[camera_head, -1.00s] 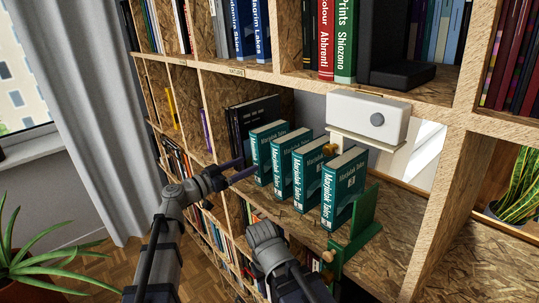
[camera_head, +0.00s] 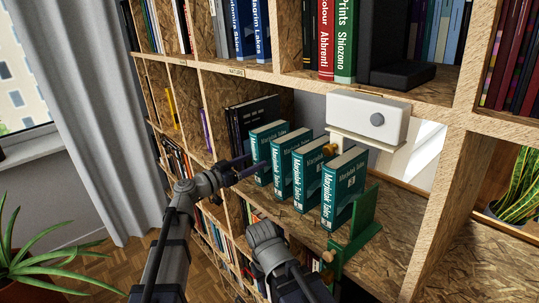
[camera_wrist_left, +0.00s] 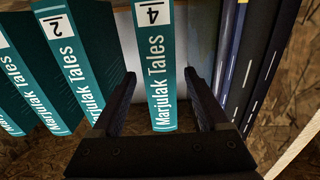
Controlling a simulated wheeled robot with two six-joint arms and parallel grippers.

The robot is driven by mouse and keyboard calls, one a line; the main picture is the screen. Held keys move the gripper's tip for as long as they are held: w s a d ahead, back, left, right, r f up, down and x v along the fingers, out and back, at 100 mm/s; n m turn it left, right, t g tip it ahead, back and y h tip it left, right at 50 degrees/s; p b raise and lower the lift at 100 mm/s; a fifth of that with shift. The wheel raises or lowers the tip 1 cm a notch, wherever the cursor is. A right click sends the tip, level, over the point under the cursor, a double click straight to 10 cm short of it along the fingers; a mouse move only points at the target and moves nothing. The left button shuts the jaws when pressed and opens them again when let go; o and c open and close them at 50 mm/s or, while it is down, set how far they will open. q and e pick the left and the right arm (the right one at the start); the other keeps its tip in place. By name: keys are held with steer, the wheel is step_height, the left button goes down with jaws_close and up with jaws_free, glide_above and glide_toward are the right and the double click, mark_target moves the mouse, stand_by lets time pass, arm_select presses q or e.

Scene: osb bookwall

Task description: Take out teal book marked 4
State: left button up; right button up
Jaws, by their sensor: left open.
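Several teal "Marjulak Tales" books stand in a spaced row on the shelf. The teal book marked 4 (camera_head: 265,150) is the leftmost in the head view, beside dark books. Its white 4 label shows on the spine in the left wrist view (camera_wrist_left: 158,60). My left gripper (camera_head: 249,165) is open at its spine. In the left wrist view the left gripper (camera_wrist_left: 160,76) has one finger on each side of the book, with gaps beside the spine; the jaws are not closed on it. The teal book marked 2 (camera_wrist_left: 72,50) stands to the left there. My right gripper is not in view.
Dark books (camera_head: 252,115) stand left of the row in the head view. A green bookend (camera_head: 358,218) stands at its right end. The shelf above (camera_head: 280,80) limits the height.

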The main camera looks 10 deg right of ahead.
arm_select(q)
steer(key=shift+x, duration=1.15)
jaws_close()
steer(key=shift+s+a, duration=0.1)
steer(key=shift+a, duration=0.05)
stand_by(0.4)
steer(key=shift+v, duration=1.45)
